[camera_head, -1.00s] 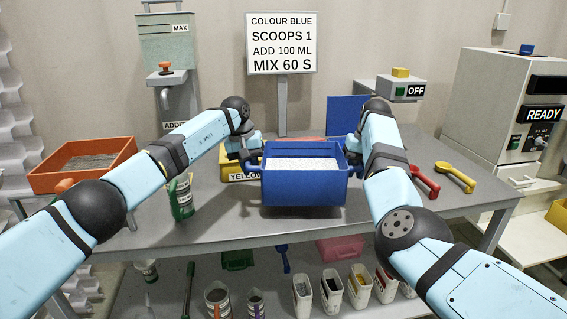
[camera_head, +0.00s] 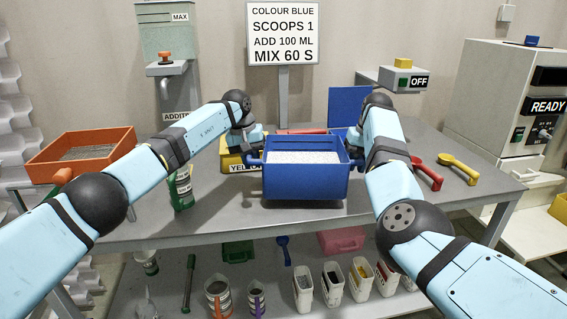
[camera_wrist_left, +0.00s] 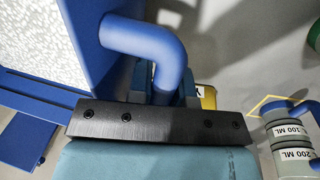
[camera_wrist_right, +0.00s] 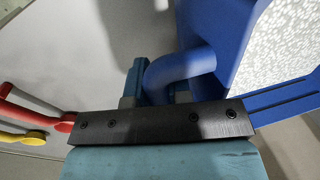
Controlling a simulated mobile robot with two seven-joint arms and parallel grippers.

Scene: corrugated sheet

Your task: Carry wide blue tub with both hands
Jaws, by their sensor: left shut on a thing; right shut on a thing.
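The wide blue tub (camera_head: 305,184) is in the middle of the head view, filled with pale speckled grains, and looks level above the grey table. My left gripper (camera_head: 252,158) is shut on the tub's left handle, a bent blue tube that shows in the left wrist view (camera_wrist_left: 150,45). My right gripper (camera_head: 354,155) is shut on the right handle, which shows in the right wrist view (camera_wrist_right: 180,72). The fingertips are partly hidden behind the handles and wrist parts.
A yellow labelled box (camera_head: 236,161) stands close behind the tub's left side. Red (camera_head: 428,173) and yellow (camera_head: 458,169) scoops lie to the right. The table front (camera_head: 230,222) is clear.

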